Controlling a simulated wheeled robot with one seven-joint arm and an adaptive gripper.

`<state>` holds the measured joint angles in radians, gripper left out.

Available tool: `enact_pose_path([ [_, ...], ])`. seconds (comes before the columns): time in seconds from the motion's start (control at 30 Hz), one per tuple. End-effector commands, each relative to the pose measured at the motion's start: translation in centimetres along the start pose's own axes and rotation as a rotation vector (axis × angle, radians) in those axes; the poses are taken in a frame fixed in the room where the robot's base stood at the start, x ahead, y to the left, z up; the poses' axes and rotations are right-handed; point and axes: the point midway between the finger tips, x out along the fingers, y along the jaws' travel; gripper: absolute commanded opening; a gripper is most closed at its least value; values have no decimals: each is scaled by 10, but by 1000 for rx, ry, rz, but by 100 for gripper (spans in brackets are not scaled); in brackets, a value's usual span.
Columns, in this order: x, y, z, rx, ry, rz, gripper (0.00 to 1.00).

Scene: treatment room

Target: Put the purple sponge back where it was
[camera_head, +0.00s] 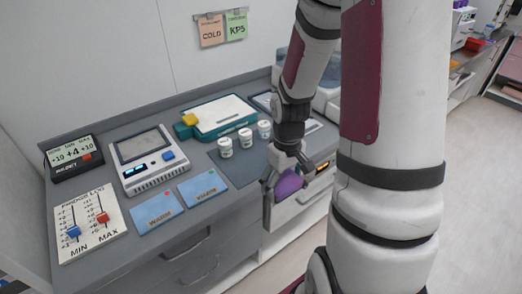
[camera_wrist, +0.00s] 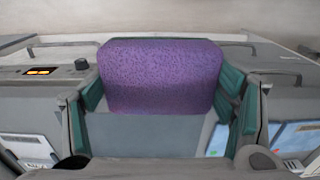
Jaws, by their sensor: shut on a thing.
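The purple sponge (camera_head: 289,184) is held between the fingers of my gripper (camera_head: 284,186) in the head view. It is near the front edge of the grey counter (camera_head: 240,205), at the right. In the wrist view the purple sponge (camera_wrist: 160,76) fills the space between the green-padded fingertips of my gripper (camera_wrist: 160,88). Part of the sponge is hidden by a finger in the head view. I cannot tell how high above the counter it is.
Drawers (camera_head: 192,262) are below.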

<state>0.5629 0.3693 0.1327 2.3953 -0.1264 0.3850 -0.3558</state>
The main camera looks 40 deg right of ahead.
Motion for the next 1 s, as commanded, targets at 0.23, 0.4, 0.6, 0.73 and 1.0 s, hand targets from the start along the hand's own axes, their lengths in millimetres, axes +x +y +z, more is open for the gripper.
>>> enact_pose_path([
  [0.23, 5, 16, -40, -1, 2, 0, 43],
  [0.4, 9, 32, -79, 0, 2, 0, 43],
  [0.6, 13, 47, -119, -1, 2, 0, 43],
  [0.73, 14, 53, -134, -1, 1, 0, 43],
  [1.0, 27, 57, -145, -1, -4, -3, 43],
])
